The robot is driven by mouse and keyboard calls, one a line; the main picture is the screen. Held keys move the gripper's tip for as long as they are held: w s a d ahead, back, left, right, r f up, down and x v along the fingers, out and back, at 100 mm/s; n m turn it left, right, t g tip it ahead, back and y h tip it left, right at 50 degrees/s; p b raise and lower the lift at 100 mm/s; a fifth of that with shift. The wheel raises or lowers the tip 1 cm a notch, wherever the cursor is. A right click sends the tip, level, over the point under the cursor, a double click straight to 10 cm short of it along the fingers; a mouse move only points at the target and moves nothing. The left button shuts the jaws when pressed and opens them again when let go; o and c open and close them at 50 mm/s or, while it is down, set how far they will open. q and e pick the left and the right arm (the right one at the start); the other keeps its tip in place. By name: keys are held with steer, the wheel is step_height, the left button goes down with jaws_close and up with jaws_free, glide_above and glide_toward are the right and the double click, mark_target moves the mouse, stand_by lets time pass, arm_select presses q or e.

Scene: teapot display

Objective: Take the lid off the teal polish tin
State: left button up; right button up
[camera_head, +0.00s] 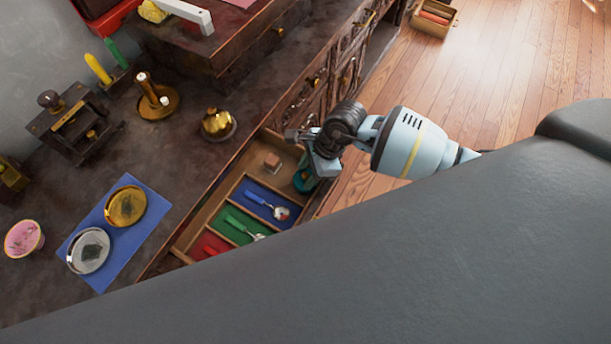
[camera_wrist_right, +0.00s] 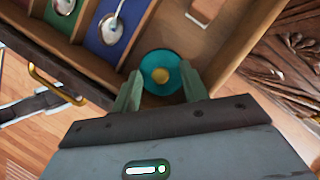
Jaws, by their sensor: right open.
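The teal polish tin (camera_wrist_right: 176,62) is round, with a yellow knob-like spot at its middle. It sits in a bare wooden compartment at the end of the open drawer (camera_head: 182,256). In the head view only part of the teal tin (camera_head: 303,183) shows, beside and below my gripper. My right gripper (camera_wrist_right: 162,84) is open, with one finger on each side of the tin in the wrist view. I cannot tell whether the fingers touch it. In the head view my right gripper (camera_head: 310,172) is over that end of the drawer. My left gripper is not in view.
A small block (camera_head: 272,161) shares the tin's compartment. Blue (camera_head: 253,205), green and red drawer sections hold spoons. The drawer walls rise close to the gripper. On the cabinet top are a brass pot (camera_head: 216,122), a candlestick (camera_head: 160,100) and a blue mat (camera_head: 128,237) with two dishes.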

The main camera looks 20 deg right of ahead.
mark_target(308, 174)
jaws_close()
stand_by(0.3)
step_height(308, 174, up, 10)
steer(key=shift+p, duration=0.35)
